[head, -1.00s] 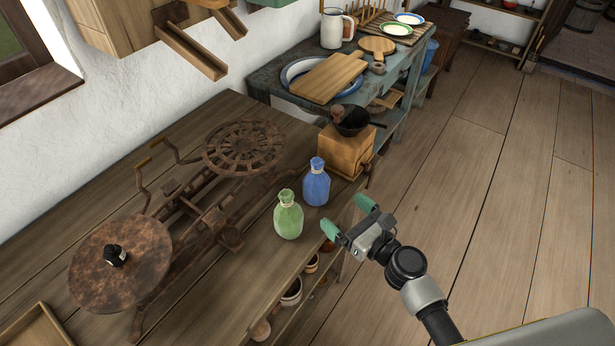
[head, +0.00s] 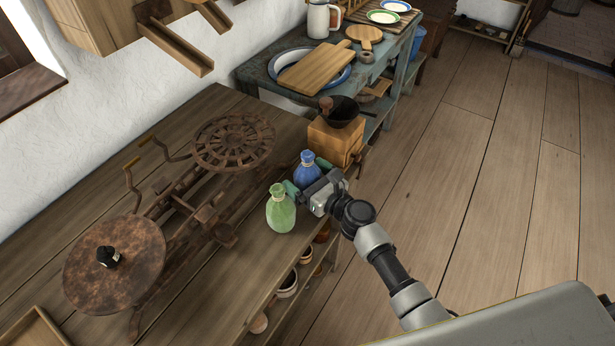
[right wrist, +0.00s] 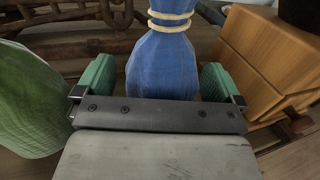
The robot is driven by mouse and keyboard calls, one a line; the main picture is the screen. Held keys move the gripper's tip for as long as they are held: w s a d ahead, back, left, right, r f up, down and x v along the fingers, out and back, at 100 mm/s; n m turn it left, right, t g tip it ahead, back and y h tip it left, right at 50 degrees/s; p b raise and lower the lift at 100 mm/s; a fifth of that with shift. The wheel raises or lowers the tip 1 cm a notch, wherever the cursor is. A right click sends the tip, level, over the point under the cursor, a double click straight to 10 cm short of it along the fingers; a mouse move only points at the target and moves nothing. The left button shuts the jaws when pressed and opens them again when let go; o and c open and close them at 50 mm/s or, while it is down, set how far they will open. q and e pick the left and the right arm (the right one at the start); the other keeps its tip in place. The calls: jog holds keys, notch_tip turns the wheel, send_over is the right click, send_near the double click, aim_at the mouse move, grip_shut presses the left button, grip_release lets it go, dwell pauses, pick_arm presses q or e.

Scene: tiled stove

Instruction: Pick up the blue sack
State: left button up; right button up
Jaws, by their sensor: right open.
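The blue sack (head: 306,169), tied at its neck with a pale cord, stands upright on the wooden table near its right edge. My right gripper (head: 306,187) is open at the sack, partly covering its lower part in the head view. In the right wrist view the blue sack (right wrist: 162,62) stands between the two green fingers (right wrist: 158,80), with a gap visible on each side. My left gripper is not in view.
A green sack (head: 281,210) stands close to the left of my right gripper. A wooden coffee grinder (head: 335,140) stands just behind the blue sack. A rusty scale (head: 185,200) fills the table's left part. Open floor lies right.

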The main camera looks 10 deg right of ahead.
jog(key=c, duration=1.1)
jog(key=shift+r, duration=0.1)
